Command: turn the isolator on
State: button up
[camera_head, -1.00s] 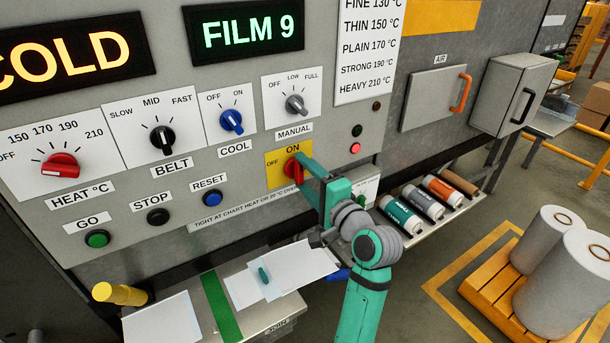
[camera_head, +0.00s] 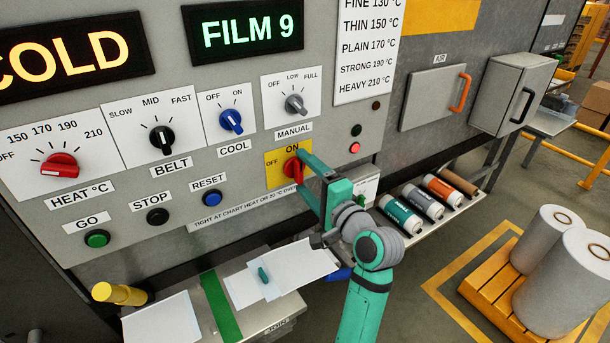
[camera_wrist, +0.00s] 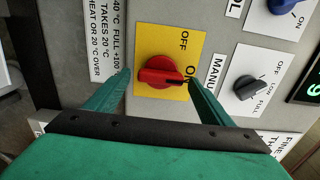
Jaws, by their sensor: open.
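The isolator is a red knob (camera_head: 291,168) on a yellow plate (camera_head: 274,175) marked OFF and ON, low on the grey panel. In the wrist view the red knob (camera_wrist: 160,72) has its raised bar pointing right, toward the ON label. In the head view ON is at the top of the plate and OFF at its left. My gripper (camera_head: 303,172) is open in front of the knob.
A grey MANUAL knob (camera_head: 296,104) and a blue COOL knob (camera_head: 231,121) are above. A blue RESET button (camera_head: 211,198) is at the left. A small lit red lamp (camera_head: 354,148) is to the right. A shelf with sheets (camera_head: 290,270) lies below.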

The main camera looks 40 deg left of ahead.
jog(key=v, duration=1)
jog(key=shift+d, duration=0.2)
jog(key=shift+f, duration=0.1)
